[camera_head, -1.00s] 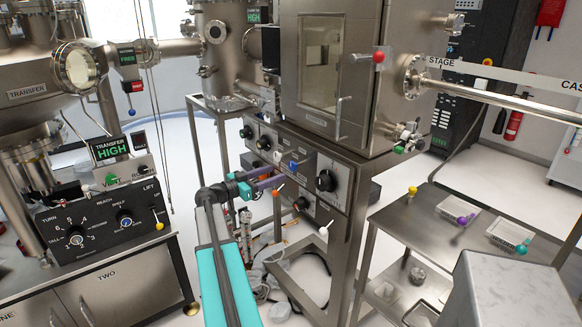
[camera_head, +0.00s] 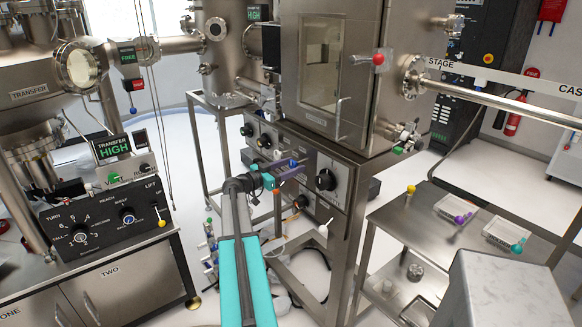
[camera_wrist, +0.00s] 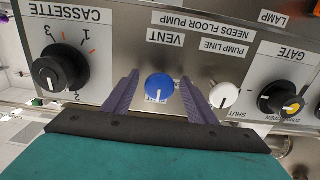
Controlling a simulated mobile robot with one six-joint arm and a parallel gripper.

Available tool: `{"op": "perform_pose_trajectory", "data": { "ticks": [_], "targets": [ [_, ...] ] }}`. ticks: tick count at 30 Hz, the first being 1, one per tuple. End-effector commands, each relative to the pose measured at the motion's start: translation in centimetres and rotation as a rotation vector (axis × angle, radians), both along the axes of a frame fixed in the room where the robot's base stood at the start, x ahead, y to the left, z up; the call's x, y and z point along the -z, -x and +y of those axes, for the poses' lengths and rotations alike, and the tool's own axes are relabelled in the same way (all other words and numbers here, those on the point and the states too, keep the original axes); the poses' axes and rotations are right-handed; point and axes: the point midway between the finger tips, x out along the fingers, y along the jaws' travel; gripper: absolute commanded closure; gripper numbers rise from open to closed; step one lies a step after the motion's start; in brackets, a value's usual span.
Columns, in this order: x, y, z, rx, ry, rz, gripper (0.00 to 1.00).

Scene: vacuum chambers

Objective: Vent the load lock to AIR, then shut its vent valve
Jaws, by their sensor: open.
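The load lock is the steel chamber (camera_head: 362,90) with a windowed door, at the centre of the head view. Its control panel (camera_head: 262,126) is on the stand below. In the wrist view the panel is upside down, and a blue knob (camera_wrist: 159,87) sits beside the VENT label. My gripper (camera_wrist: 159,84) is open, with one purple finger on each side of the blue knob; whether they touch it I cannot tell. In the head view my gripper (camera_head: 289,172) is at the panel front and partly hides the knobs there.
In the wrist view a white PUMP LINE knob (camera_wrist: 223,95) is close beside one finger. A black CASSETTE knob (camera_wrist: 60,71) and a GATE knob (camera_wrist: 281,98) are farther out. A steel table (camera_head: 445,215) with trays stands to the right. A TRANSFER display (camera_head: 113,146) reads HIGH.

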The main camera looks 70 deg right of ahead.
Motion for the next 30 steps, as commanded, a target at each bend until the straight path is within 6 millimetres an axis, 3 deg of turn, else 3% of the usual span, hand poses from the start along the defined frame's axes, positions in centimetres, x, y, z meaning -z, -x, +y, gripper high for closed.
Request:
{"op": "perform_pose_trajectory", "data": {
  "ticks": [2,9,30],
  "targets": [
    [0.01,0.01,0.01,0.000,0.000,0.000,0.48],
    [0.01,0.01,0.02,0.000,0.000,0.000,0.88],
    [0.37,0.04,0.06,0.000,-0.091,0.143,0.89]
  ]
}}
